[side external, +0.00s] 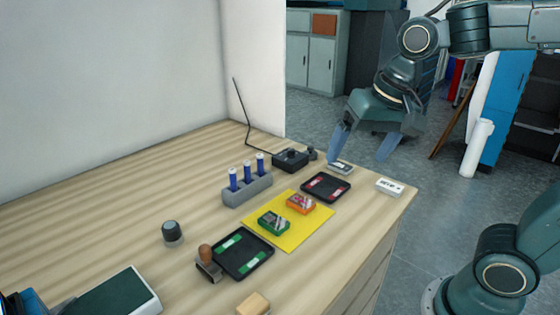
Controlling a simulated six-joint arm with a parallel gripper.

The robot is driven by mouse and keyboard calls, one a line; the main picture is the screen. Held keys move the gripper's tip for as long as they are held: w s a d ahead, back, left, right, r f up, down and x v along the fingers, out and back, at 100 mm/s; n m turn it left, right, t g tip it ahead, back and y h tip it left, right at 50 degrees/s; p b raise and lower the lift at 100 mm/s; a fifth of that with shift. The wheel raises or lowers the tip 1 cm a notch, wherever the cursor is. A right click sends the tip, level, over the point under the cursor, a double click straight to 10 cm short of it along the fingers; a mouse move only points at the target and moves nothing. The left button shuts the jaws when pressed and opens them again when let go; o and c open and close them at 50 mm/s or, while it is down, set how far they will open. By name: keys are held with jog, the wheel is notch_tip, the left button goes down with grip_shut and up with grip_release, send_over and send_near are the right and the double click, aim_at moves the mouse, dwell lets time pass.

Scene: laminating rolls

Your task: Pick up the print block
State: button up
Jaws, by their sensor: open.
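My gripper (358,156) is open and empty, fingers pointing down, above the far right part of the table. A small pale block (341,167) lies on the table just below its left finger; a gap or contact is hard to judge. I cannot tell for sure which piece is the print block. A green block (273,222) and an orange block (301,203), both with pale marked tops, lie on a yellow mat (289,240). A white block with dark lettering (390,187) lies near the right table edge.
Black trays (326,187) and (243,268) flank the mat. A grey rack (247,190) holds blue-and-white tubes. A wooden-handled stamp (206,264), a dark knob (172,233), a wooden block (254,304) and a black device (290,159) with a thin upright rod stand around. The left tabletop is mostly clear.

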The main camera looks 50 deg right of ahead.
jog(key=w+a+f+m+g, duration=0.25)
jog(key=w+m, duration=0.35)
jog(key=w, duration=0.4)
jog(key=m+g, duration=0.1)
jog(key=m, duration=0.5)
send_over(274, 220)
notch_tip(274, 220, down, 6)
jog(key=shift+s+f, duration=0.1)
jog(key=shift+f, duration=0.05)
jog(key=shift+f, duration=0.15)
jog(key=shift+f, duration=4.15)
jog(key=shift+f, duration=2.6)
